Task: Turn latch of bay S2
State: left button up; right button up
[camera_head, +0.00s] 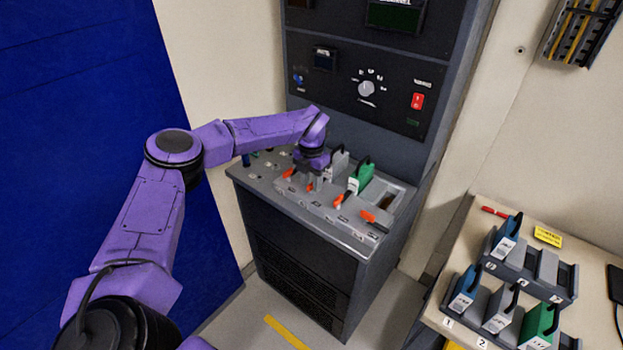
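The console (300,208) has a row of orange latches along its sloped front. The latch labels are too small to read, so I cannot tell for sure which is bay S2. My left gripper (311,183) points down over the second orange latch from the left (310,187), touching or very close to it. Its fingers are too small to tell whether they are open or shut. The leftmost latch (288,173) shows beside the gripper, and two more, a third latch (339,200) and a fourth latch (367,216), lie to the right. My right gripper is not in view.
A grey module (338,165) and a green module (361,177) stand in bays behind the latches; the right bay (397,198) looks empty. A panel with a knob (366,89) and red switch (417,101) rises behind. A side table holds racks with modules (506,240).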

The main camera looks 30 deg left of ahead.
pick_arm(q)
grip_shut()
jog(key=shift+m, duration=0.3)
jog(key=shift+f+m+b, duration=0.1)
jog(key=shift+m+b, duration=0.5)
jog(key=shift+m, duration=0.4)
jog(key=m, duration=0.3)
jog(key=shift+m, duration=0.4)
jog(key=m, duration=1.1)
